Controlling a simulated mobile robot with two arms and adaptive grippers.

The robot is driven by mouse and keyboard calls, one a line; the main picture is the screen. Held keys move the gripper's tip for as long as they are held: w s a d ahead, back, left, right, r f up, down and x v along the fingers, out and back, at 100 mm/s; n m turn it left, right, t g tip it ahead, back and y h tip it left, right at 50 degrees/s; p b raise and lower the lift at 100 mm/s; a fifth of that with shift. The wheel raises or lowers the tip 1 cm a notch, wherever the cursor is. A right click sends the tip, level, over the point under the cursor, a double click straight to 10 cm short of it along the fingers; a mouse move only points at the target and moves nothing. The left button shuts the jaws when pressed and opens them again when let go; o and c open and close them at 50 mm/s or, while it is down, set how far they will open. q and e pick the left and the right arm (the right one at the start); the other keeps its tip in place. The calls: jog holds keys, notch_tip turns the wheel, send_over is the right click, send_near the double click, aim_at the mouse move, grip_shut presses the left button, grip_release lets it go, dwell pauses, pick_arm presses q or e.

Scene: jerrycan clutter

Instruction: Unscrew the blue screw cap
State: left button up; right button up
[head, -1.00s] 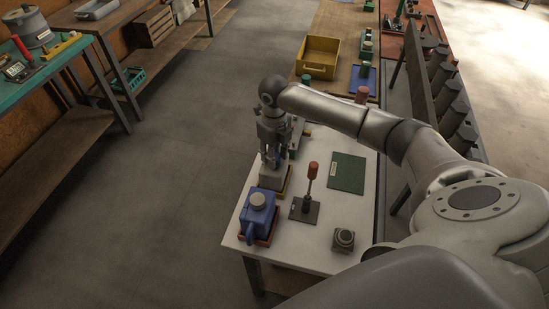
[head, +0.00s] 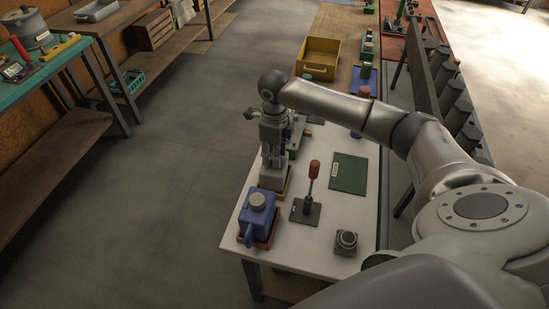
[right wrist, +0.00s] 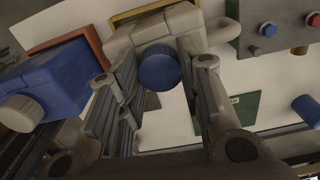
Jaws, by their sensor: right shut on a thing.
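The blue screw cap (right wrist: 160,67) sits on a pale grey-beige jerrycan (right wrist: 183,27), seen in the right wrist view. In the head view this jerrycan (head: 272,179) stands upright on a yellow-edged tray on the white table, and its cap is mostly hidden by the gripper. My right gripper (head: 273,155) points down over the jerrycan from above. In the right wrist view its fingers (right wrist: 160,74) lie on both sides of the cap and are shut on it. The cap appears still seated on the jerrycan. My left gripper is not in view.
A blue jerrycan (head: 258,218) with a beige cap stands close in front, on a red tray. A yellow bin (head: 318,60) stands farther back.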

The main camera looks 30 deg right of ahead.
jog(key=n+b, duration=0.2)
jog(key=n, duration=0.1)
jog(key=shift+f+n, duration=0.15)
jog(key=shift+n, duration=0.75)
jog(key=shift+n+b, duration=0.8)
jog(key=shift+b, duration=0.05)
jog(key=shift+n+b, duration=0.6)
jog(key=shift+n, duration=1.1)
